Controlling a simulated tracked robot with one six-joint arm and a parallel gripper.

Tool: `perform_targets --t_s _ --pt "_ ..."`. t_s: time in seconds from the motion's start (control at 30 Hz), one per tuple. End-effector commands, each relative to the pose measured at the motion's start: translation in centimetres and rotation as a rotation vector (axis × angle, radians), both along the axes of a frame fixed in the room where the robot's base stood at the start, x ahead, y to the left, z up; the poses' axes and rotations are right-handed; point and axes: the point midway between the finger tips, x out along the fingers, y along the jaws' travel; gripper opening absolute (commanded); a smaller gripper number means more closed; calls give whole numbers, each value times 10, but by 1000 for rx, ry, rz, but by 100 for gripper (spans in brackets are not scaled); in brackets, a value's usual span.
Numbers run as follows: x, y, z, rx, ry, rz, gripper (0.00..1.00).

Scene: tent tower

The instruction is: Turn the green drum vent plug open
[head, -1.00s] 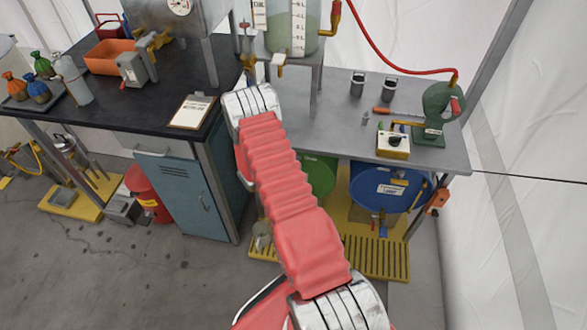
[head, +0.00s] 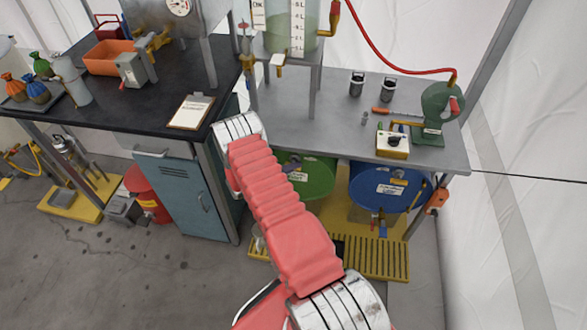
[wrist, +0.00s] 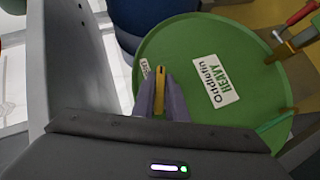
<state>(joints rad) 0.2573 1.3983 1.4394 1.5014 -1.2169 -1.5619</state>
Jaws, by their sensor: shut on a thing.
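The green drum (head: 318,176) lies on its side under the grey table, partly behind my arm in the head view. Its round green end (wrist: 195,60) fills much of the wrist view, with a white "Oddlefin HEAVY" label (wrist: 215,81). The narrow yellow vent plug (wrist: 160,88) stands out near the left side of that end. My gripper (wrist: 160,98) is shut on the plug, one grey-purple finger on each side of it. The fingers hide its lower part. My arm hides most of my gripper in the head view.
A blue drum (head: 380,188) lies to the right of the green one, above a yellow slatted tray (head: 375,258). The grey tabletop (head: 335,125) is above the drums. A blue cabinet (head: 178,197) stands to the left. A grey leg or beam (wrist: 62,60) is close to my gripper.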

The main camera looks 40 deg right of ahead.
Motion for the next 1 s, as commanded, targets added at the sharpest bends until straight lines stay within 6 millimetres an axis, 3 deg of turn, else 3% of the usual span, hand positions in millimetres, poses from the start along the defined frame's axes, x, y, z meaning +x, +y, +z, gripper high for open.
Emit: perform_targets --t_s 0.03,0.17,0.2,0.4,0.77,1.0 --pt "9 -1 5 -4 -14 12 0" --pt "10 -1 5 -4 -15 13 0" --pt "10 -1 5 -3 -15 13 14" --pt "9 0 5 -4 -14 12 28" --pt "6 5 4 -1 -8 9 28" --pt "8 32 13 -2 -7 12 28"
